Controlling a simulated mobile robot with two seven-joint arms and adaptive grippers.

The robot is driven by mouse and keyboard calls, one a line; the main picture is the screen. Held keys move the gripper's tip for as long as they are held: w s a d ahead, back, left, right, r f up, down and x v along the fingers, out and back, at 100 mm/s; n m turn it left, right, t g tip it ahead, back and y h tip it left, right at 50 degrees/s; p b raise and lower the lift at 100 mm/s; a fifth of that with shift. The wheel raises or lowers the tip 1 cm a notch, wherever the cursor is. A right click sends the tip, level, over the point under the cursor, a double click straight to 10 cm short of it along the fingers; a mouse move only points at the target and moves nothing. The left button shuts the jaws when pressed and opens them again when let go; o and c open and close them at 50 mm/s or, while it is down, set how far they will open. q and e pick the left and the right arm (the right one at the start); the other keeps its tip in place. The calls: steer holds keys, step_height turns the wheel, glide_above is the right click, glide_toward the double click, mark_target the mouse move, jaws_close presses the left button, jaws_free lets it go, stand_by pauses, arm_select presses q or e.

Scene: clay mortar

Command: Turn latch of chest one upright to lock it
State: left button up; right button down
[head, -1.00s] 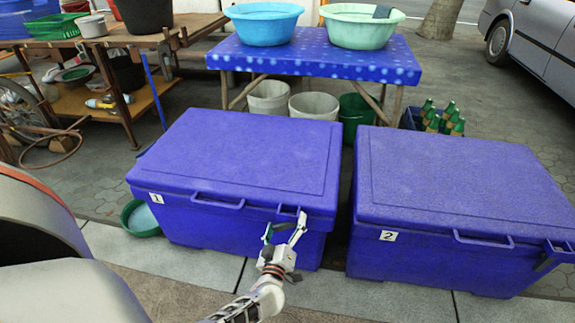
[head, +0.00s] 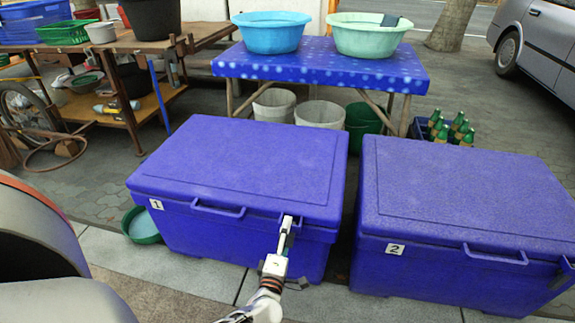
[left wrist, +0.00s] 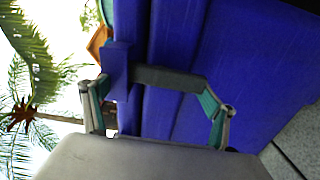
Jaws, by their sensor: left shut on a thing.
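Chest one (head: 240,165) is a blue box with a closed lid and a white "1" label, at the left centre of the head view. Its front also fills much of the left wrist view (left wrist: 245,70). My left gripper (head: 287,228) is at the chest's front, right of the lid handle (head: 218,210). In the wrist view, its fingers (left wrist: 158,92) are shut on the latch (left wrist: 168,78), a dark bar between the two fingertips. The bar runs across the lid seam, roughly upright on the chest. In the head view the gripper mostly hides the latch. My right gripper is out of view.
Chest two (head: 465,200) stands close on the right, with a narrow gap between. A green bowl (head: 141,226) lies at chest one's left foot. Behind are a blue table (head: 320,68) with basins, buckets below it, and a bottle crate (head: 420,128). Paving in front is clear.

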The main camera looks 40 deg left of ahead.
arm_select(q)
steer(key=shift+w+n, duration=0.1)
steer(key=shift+n, duration=0.4)
steer(key=o, duration=1)
steer(key=shift+o, duration=0.2)
